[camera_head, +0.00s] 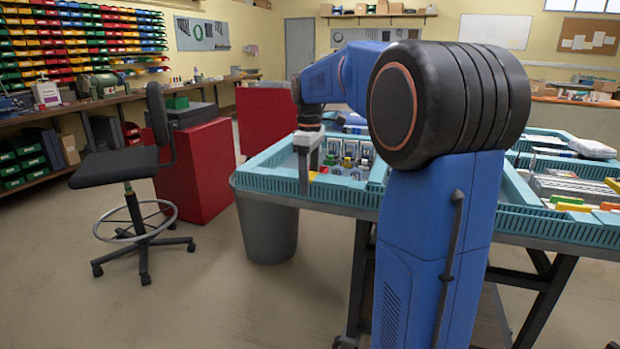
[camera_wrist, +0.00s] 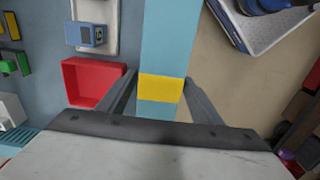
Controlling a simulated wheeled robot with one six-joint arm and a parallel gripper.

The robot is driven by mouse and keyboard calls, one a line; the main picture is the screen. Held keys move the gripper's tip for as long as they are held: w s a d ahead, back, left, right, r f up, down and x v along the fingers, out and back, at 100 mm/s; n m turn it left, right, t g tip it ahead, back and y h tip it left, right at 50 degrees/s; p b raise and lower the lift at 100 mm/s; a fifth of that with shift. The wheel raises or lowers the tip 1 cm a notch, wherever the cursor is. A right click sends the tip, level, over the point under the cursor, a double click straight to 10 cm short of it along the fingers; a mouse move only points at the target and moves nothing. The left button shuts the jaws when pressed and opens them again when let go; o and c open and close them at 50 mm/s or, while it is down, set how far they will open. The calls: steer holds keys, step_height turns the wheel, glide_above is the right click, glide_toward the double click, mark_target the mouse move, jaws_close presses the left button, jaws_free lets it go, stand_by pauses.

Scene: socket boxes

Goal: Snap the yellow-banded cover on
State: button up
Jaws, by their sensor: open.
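My gripper (camera_wrist: 160,98) is open, pointing down over the front rim of the teal tray (camera_head: 265,185). In the wrist view a yellow patch (camera_wrist: 160,88) lies across the teal strip between my two fingers, with a gap at each side. It may be the band of the yellow-banded cover, but I cannot tell it from a mark on the rim. A small yellow spot (camera_head: 313,175) shows beside my gripper (camera_head: 304,185) in the head view. A blue socket piece (camera_wrist: 86,35) sits on a pale plate left of the strip.
An open red box (camera_wrist: 92,82) lies just left of my fingers. Small green and yellow pieces and a white box (camera_wrist: 10,110) are further left. A grey bin (camera_head: 267,225) stands below the tray's corner. Bare floor lies right of the strip in the wrist view.

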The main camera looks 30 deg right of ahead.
steer(key=shift+c, duration=0.6)
steer(key=c, duration=1.3)
steer(key=shift+r, duration=0.35)
steer(key=shift+r, duration=2.4)
